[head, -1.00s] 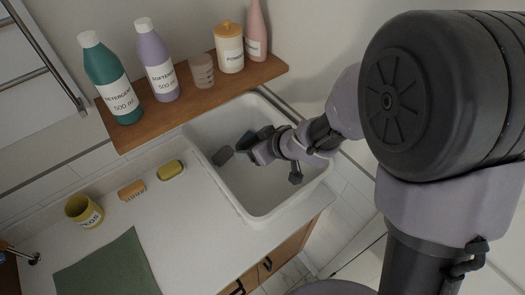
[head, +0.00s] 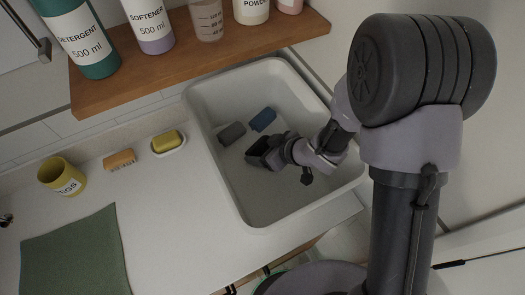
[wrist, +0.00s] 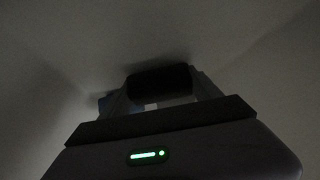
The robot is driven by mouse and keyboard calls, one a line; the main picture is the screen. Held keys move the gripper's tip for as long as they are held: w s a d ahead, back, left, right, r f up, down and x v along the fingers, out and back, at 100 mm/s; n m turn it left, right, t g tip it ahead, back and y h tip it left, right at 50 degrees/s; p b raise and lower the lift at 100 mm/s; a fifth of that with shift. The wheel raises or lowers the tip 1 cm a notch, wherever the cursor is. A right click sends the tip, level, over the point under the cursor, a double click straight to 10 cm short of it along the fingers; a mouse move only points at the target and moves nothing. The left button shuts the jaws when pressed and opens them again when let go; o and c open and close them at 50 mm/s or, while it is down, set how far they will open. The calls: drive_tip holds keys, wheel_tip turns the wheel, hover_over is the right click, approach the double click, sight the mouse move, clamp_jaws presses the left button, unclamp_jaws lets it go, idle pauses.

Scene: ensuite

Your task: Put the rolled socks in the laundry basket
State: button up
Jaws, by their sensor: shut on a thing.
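A grey roll (head: 232,134) and a blue roll (head: 263,119), which look like rolled socks, lie inside the white basin (head: 252,210) near its back. My gripper (head: 256,154) is inside the basin, just in front of and right of the grey roll, apart from both. In the wrist view my gripper (wrist: 158,88) is shut on a dark roll (wrist: 160,82), held crosswise between the fingers. The held roll is hard to make out in the head view. I cannot identify a laundry basket for certain.
A teal curved edge (head: 276,271) shows below the counter.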

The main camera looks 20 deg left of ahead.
sight(266, 149)
drive_tip(key=shift+r, duration=0.15)
drive_tip(key=shift+f, duration=0.2)
drive_tip(key=o, duration=1.4)
drive_tip(key=shift+c, duration=0.2)
drive_tip(key=p+v, duration=0.2)
drive_tip(key=v, duration=0.5)
drive_tip(key=shift+d+r+p, duration=0.2)
drive_tip(key=shift+r+p, duration=0.15)
drive_tip(key=shift+p, duration=0.05)
drive_tip(key=shift+r, duration=0.1)
